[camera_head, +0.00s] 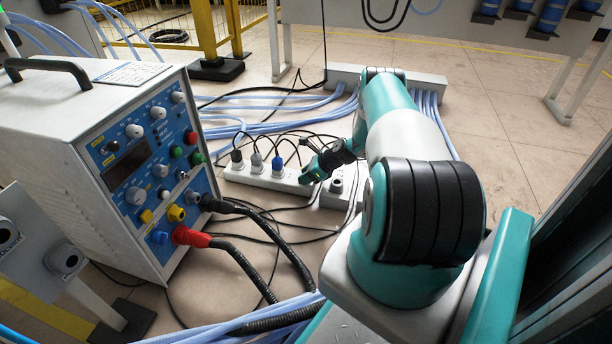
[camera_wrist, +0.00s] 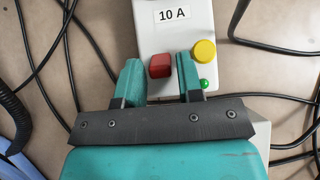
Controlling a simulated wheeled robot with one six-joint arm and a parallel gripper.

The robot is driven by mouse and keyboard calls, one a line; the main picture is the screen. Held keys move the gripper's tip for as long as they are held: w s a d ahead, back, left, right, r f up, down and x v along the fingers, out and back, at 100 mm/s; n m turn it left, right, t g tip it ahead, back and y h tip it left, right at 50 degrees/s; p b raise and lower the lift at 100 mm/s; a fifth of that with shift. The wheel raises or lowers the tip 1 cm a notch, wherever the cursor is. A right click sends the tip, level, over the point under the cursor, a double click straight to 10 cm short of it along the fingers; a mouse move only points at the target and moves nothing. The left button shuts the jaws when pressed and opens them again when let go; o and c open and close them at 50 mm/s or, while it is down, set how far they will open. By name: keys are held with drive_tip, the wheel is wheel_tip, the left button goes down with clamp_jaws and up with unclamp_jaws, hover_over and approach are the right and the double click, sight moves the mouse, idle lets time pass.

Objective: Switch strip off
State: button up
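The white power strip (camera_head: 262,180) lies on the floor beside the heater unit, with several plugs in it in the head view. In the wrist view the end of the strip (camera_wrist: 148,38) carries a "10 A" label, a red switch (camera_wrist: 160,66), a round yellow button (camera_wrist: 204,51) and a small green light (camera_wrist: 205,83) that looks bright. My gripper (camera_wrist: 159,72) is open and empty. Its two fingers stand on either side of the red switch; whether they touch it or the strip cannot be told. In the head view my gripper (camera_head: 314,172) is small at the strip's right end, hiding the switch.
The heater unit (camera_head: 130,165) stands at the left, with red and black cables at its front. Thin black cords (camera_wrist: 48,75) lie around the strip. Pale blue hoses (camera_head: 280,115) run behind it. Another white socket block (camera_head: 337,200) lies right of the strip.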

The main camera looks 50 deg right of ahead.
drive_tip(key=p+v, duration=0.9)
drive_tip(key=v, duration=0.8)
drive_tip(key=shift+d+r, duration=0.15)
drive_tip(key=shift+r, duration=0.05)
